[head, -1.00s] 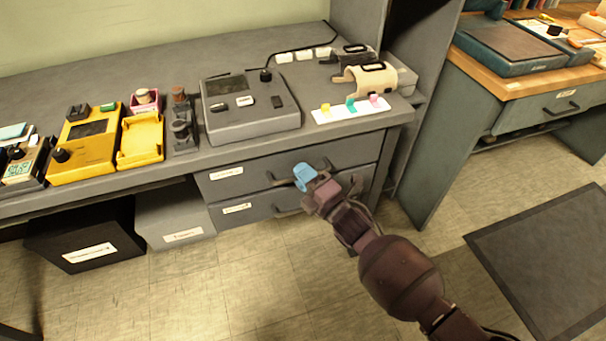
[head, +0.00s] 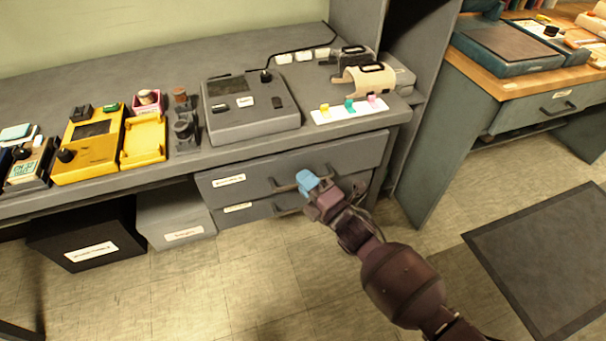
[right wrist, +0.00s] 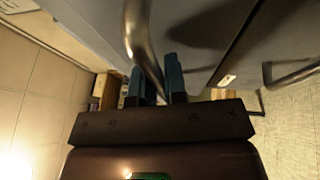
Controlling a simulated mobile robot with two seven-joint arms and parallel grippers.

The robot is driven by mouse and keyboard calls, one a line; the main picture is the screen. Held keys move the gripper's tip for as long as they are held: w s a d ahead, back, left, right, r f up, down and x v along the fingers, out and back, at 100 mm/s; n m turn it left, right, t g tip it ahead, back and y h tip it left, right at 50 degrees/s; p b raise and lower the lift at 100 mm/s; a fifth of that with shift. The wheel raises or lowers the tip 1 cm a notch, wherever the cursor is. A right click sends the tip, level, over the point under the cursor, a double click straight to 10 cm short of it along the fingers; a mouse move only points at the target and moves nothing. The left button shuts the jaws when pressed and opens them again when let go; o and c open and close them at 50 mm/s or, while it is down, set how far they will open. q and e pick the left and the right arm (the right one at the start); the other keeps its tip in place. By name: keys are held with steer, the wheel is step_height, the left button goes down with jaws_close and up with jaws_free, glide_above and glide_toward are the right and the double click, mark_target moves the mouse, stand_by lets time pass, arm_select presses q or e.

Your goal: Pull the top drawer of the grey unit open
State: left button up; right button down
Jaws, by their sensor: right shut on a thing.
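The grey unit's top drawer (head: 245,184) is under the bench top in the head view and stands a little way out. Its bar handle (head: 281,188) is partly hidden by my right gripper (head: 308,181), whose blue fingertips are at it. In the right wrist view the metal handle (right wrist: 142,45) runs down between the two fingers of my right gripper (right wrist: 159,82), which is shut on it. The lower drawer (head: 255,211) appears shut, partly covered by the top one. My left gripper is not in view.
The lower drawer's handle (right wrist: 292,75) lies close by in the right wrist view. A grey box (head: 172,217) and a black box (head: 88,245) stand under the bench at the left. The floor before the drawers is clear. A grey device (head: 250,117) sits on the bench.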

arm_select(q)
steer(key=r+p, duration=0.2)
steer(key=p, duration=0.1)
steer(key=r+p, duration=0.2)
steer(key=p, duration=0.1)
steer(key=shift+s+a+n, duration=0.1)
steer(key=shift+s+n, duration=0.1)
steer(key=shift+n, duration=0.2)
arm_select(e)
steer(key=s+d, duration=0.3)
steer(key=s, duration=0.8)
steer(key=s+d, duration=0.4)
steer(key=s, duration=0.7)
steer(key=shift+s, duration=0.2)
steer(key=shift+d, duration=0.1)
steer(key=c, duration=1.5)
jaws_free()
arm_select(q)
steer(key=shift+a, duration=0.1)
arm_select(e)
steer(key=shift+o, duration=0.2)
steer(key=shift+d, duration=0.1)
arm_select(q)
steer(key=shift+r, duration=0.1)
arm_select(e)
steer(key=v, duration=1)
steer(key=shift+s, duration=0.3)
